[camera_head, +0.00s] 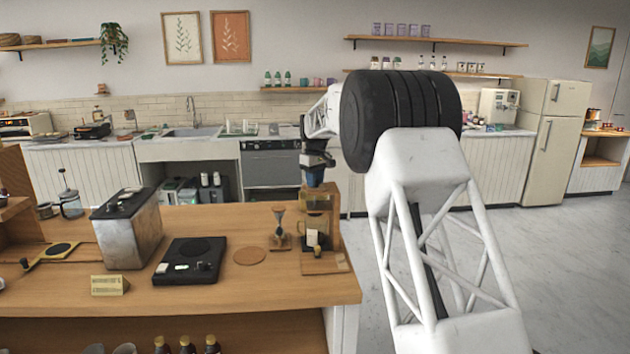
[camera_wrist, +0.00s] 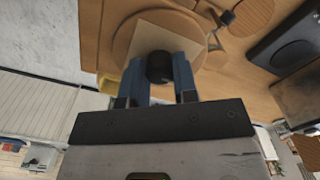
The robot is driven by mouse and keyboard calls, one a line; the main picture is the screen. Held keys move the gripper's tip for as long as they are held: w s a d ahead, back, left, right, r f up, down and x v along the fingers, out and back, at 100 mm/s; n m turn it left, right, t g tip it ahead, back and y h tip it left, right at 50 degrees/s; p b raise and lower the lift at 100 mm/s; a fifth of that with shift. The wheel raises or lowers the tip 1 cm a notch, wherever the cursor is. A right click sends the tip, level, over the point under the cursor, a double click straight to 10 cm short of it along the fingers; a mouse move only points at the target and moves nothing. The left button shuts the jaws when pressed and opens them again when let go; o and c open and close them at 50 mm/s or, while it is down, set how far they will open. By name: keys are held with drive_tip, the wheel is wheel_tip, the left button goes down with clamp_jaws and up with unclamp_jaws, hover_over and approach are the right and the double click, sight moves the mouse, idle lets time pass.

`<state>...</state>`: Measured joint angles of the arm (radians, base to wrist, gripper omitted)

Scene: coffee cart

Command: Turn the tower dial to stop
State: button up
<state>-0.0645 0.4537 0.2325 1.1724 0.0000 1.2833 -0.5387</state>
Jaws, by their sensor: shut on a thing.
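The wooden drip tower (camera_head: 334,222) stands upright at the right end of the wooden counter, with a glass vessel low in its frame. My gripper (camera_head: 314,184) points down at the tower's top. In the wrist view, my gripper's two blue fingers (camera_wrist: 161,78) are shut on a round dark dial (camera_wrist: 160,67), one finger on each side. A round wooden part of the tower (camera_wrist: 122,48) shows behind the dial. The dial is hidden by my gripper in the head view, and its setting marks cannot be read.
A small wooden dripper stand (camera_head: 280,241) and a round cork mat (camera_head: 250,256) are left of the tower. A black scale (camera_head: 190,261) and a metal box (camera_head: 130,238) stand farther left. The counter's right edge is close to the tower.

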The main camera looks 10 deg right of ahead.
drive_tip(key=shift+r, duration=0.1)
drive_tip(key=o, duration=0.9)
drive_tip(key=shift+o, duration=0.2)
drive_tip(key=shift+r, duration=3.85)
drive_tip(key=shift+s, duration=0.1)
